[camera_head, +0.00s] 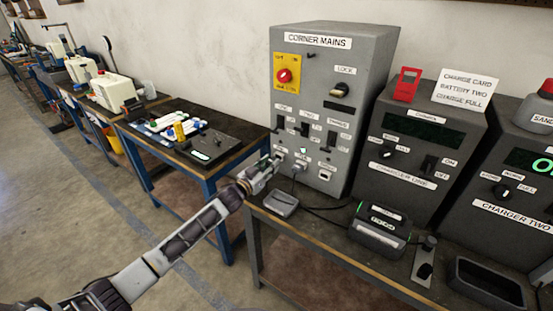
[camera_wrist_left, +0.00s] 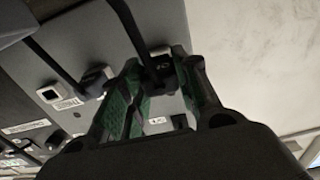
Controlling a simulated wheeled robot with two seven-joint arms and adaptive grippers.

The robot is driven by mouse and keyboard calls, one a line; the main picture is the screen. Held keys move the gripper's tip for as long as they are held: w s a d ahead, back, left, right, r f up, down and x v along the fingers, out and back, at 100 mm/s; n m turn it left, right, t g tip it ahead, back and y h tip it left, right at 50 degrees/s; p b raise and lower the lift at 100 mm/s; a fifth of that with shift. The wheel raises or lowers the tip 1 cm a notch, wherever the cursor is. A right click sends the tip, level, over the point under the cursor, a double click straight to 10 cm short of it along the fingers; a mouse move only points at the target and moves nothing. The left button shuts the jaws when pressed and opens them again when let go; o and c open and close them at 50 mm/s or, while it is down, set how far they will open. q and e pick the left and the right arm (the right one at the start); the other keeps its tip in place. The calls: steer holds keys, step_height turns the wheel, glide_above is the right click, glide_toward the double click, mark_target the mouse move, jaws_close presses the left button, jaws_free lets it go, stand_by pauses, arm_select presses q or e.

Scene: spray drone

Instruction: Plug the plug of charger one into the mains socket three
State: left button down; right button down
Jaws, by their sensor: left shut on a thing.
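The grey corner mains box (camera_head: 318,100) stands on the bench with a row of sockets low on its front. My left gripper (camera_head: 276,161) is at the leftmost socket of that row. In the left wrist view its green-padded fingers (camera_wrist_left: 152,88) are shut on a dark plug (camera_wrist_left: 162,70) with a black cable. The plug is at or very close to the box face; I cannot tell whether it is seated. Another plug (camera_head: 299,166) is in the middle socket. The rightmost socket, mains socket three (camera_head: 325,174), looks empty; it also shows in the wrist view (camera_wrist_left: 60,95). My right gripper is not in view.
Charger one (camera_head: 415,150) stands right of the mains box and charger two (camera_head: 515,190) beyond it. A dark battery-like unit (camera_head: 380,225) and a small grey dish (camera_head: 282,203) lie on the bench in front. Black cables run across the bench below the sockets.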

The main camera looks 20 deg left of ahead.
mark_target(268, 166)
arm_select(q)
steer(key=shift+p+v, duration=0.9)
steer(key=shift+v, duration=0.7)
steer(key=shift+s+f, duration=0.1)
steer(key=shift+f, duration=0.05)
